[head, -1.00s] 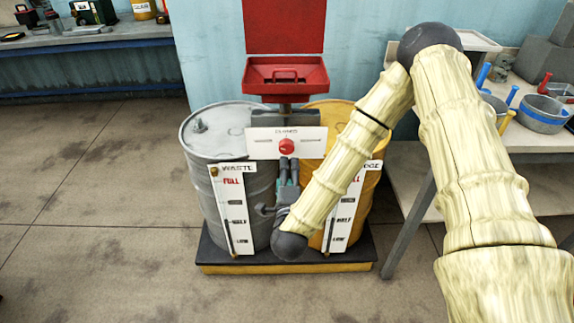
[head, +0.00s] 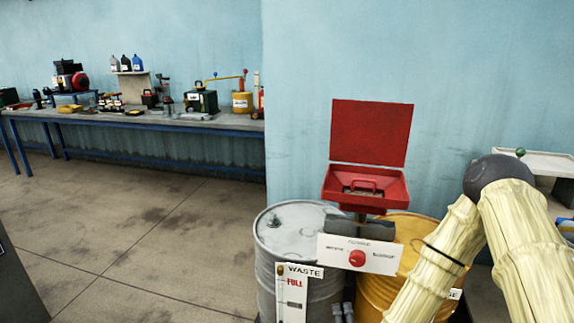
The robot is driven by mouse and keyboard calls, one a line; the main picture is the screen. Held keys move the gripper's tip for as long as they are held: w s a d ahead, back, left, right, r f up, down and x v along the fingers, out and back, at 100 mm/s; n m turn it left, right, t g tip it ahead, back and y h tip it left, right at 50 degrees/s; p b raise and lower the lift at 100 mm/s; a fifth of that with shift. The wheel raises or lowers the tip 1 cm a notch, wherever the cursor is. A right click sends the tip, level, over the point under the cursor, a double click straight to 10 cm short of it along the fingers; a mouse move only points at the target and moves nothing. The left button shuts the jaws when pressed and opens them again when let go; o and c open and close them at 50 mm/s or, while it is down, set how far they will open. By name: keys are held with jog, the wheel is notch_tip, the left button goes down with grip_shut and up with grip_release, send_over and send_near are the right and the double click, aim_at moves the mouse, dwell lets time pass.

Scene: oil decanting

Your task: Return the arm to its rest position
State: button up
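My arm (head: 528,245) is on the right of the head view, bent at a dark elbow joint (head: 497,174). Its forearm runs down and to the left, in front of the yellow drum (head: 408,230). My gripper is almost wholly below the bottom edge; only two grey parts, perhaps its fingers, show low between the drums. Whether it is open or shut is hidden. A grey drum (head: 300,240) marked WASTE stands left of the yellow one. A white panel with a red knob (head: 357,258) is in front of both drums.
A red open-lidded box (head: 365,186) stands above the drums. A long workbench (head: 140,122) with tools and cans runs along the back left wall. A light bench (head: 550,162) is partly seen at the right.

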jog(key=s+f+n+g+y+p, duration=0.35)
jog(key=s+f+n+g, duration=0.5)
jog(key=s, duration=0.65)
jog(key=s+d+f+n+g+p, duration=0.1)
jog(key=s+d+n+g, duration=0.1)
jog(key=s, duration=0.4)
jog(key=s+d+f+n+g+h+p, duration=0.1)
jog(key=s+d+f+n+g, duration=0.1)
jog(key=s, duration=0.4)
jog(key=s+d+f+n+g+h+p, duration=0.1)
jog(key=s+d+f+n+g, duration=0.1)
jog(key=s+n, duration=0.2)
jog(key=shift+s, duration=1.15)
jog(key=shift+r, duration=0.1)
jog(key=shift+c, duration=0.2)
dwell(1.5)
